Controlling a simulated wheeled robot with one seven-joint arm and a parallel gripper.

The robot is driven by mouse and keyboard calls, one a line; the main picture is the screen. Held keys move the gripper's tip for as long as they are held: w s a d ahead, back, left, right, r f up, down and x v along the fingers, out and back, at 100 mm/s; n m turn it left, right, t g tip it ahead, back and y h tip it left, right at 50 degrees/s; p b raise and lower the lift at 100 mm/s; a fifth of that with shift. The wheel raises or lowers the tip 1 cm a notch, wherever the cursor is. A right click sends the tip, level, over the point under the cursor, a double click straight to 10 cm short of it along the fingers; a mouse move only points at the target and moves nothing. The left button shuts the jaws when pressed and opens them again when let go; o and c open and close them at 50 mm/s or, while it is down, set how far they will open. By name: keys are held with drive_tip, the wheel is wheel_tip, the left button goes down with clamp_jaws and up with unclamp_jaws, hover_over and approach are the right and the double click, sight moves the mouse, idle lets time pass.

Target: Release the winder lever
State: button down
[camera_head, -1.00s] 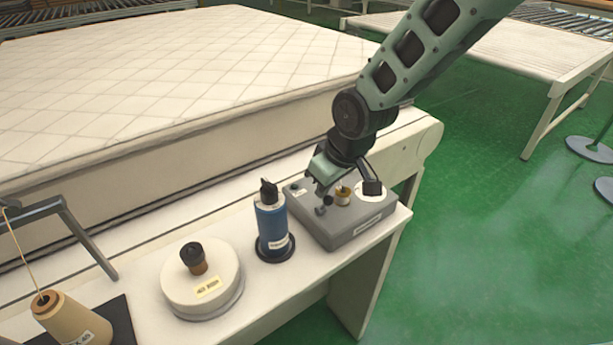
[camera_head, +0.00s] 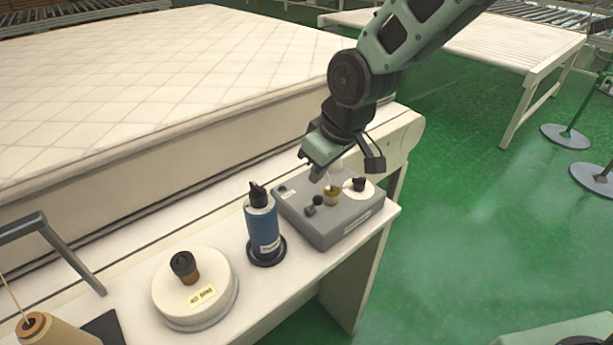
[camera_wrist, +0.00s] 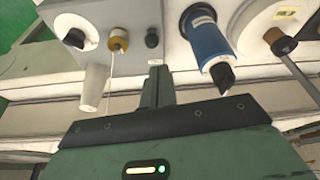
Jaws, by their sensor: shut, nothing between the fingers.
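The winder is a grey box (camera_head: 345,230) on the bench. It carries a gold bobbin (camera_head: 332,196), a white disc with a black knob (camera_head: 359,184), and a short lever with a black ball end (camera_head: 317,200) left of the bobbin. My gripper (camera_head: 320,174) is above the box's back-left part, shut and empty, apart from the lever.
A blue bottle with a black top (camera_head: 262,228) stands left of the winder. Beyond it are a round white container with a dark knob (camera_head: 195,292) and a tan thread cone (camera_head: 52,332). A mattress (camera_head: 170,80) lies behind the bench.

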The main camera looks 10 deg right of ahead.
drive_tip(key=shift+s+d+r, duration=1)
drive_tip(key=shift+s+r, duration=0.25)
drive_tip(key=s+d+g+h, duration=0.1)
drive_tip(key=s+d, duration=0.1)
drive_tip(key=s, duration=0.8)
drive_tip(key=s+d+g+h, duration=0.1)
drive_tip(key=s+d, duration=0.1)
drive_tip(key=s, duration=0.8)
drive_tip(key=shift+s+d+r+m+g, duration=0.2)
drive_tip(key=shift+d+m+g, duration=0.1)
drive_tip(key=shift+m+g, duration=0.1)
